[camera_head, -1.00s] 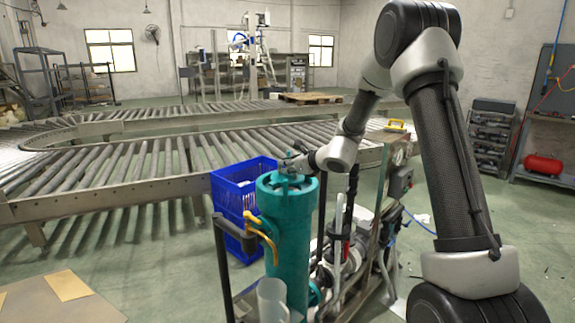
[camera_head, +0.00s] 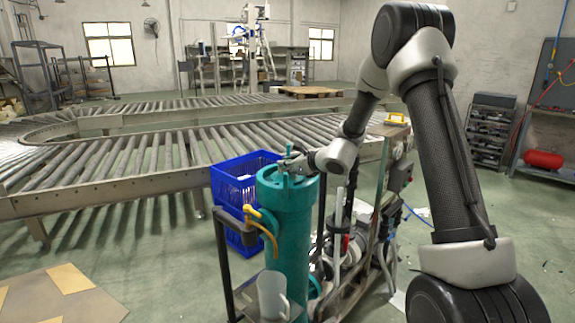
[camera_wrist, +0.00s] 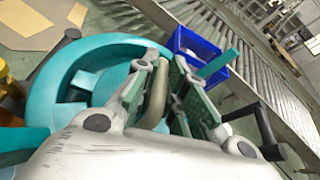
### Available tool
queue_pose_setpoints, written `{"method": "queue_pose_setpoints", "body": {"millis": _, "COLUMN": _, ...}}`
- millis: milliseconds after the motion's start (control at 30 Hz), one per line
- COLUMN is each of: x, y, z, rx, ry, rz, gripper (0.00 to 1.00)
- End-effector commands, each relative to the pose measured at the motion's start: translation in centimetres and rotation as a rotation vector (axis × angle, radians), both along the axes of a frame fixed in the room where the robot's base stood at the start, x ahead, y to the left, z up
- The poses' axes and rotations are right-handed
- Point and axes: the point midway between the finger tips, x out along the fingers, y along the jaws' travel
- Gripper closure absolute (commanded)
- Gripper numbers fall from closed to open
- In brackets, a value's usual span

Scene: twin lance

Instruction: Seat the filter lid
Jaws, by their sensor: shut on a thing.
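The teal filter housing (camera_head: 287,235) stands upright as a tall cylinder in the middle of the head view. Its round teal top also shows in the wrist view (camera_wrist: 50,85). My gripper (camera_head: 290,165) is at the top of the housing, reaching in from the right. In the wrist view, my gripper (camera_wrist: 170,75) is shut on a drab bar (camera_wrist: 157,95), which looks like the filter lid's handle. A thin teal piece stands up beside the fingers in the head view. The fingers and wrist hide part of the top, so I cannot tell how the lid lies on the rim.
A clear jug (camera_head: 272,296) stands on a cart shelf in front. A blue crate (camera_head: 235,185) is behind left. Pump equipment (camera_head: 350,240) crowds the right. A roller conveyor (camera_head: 110,170) lies beyond.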

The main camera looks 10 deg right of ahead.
Motion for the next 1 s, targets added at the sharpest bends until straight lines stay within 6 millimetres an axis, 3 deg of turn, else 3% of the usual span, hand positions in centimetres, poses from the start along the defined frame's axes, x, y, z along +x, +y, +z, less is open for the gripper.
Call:
{"method": "queue_pose_setpoints", "body": {"millis": 567, "x": 0.0, "y": 0.0, "z": -1.4, "rx": 0.0, "ry": 0.0, "rz": -0.001, "gripper": 1.0}}
{"method": "queue_pose_setpoints", "body": {"millis": 600, "x": 0.0, "y": 0.0, "z": -1.4, "rx": 0.0, "ry": -0.001, "rz": -0.001, "gripper": 0.84}}
{"method": "queue_pose_setpoints", "body": {"millis": 733, "x": 0.0, "y": 0.0, "z": -1.4, "rx": 0.0, "ry": -0.001, "rz": -0.001, "gripper": 0.62}}
{"method": "queue_pose_setpoints", "body": {"millis": 1000, "x": -0.1, "y": 0.0, "z": -1.5, "rx": -0.001, "ry": 0.001, "rz": 0.0, "gripper": 0.62}}
